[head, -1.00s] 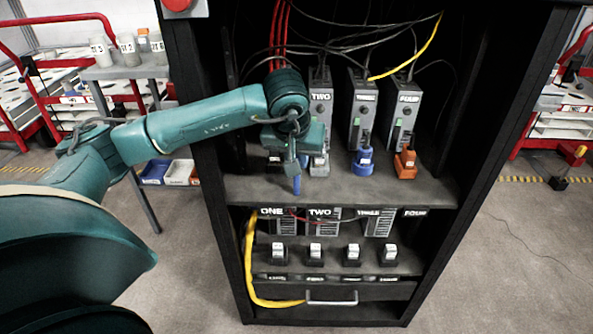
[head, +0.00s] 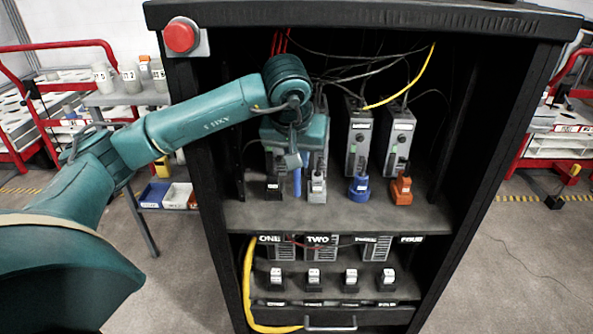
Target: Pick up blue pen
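The blue pen (head: 297,182) hangs upright, tip down, from my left gripper (head: 295,160). The gripper looks shut on the pen's upper part, though the fingers are small and partly hidden. The pen is above the cabinet's upper shelf (head: 330,214), between a black connector and a grey connector. My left arm reaches in from the left and covers part of the cabinet's back left. My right gripper is not in view.
The black cabinet holds grey modules with a black (head: 273,188), a grey (head: 317,187), a blue (head: 358,188) and an orange connector (head: 401,190) in front. Cables hang behind. A red button (head: 180,36) sits at the top left. The upper shelf's front strip is clear.

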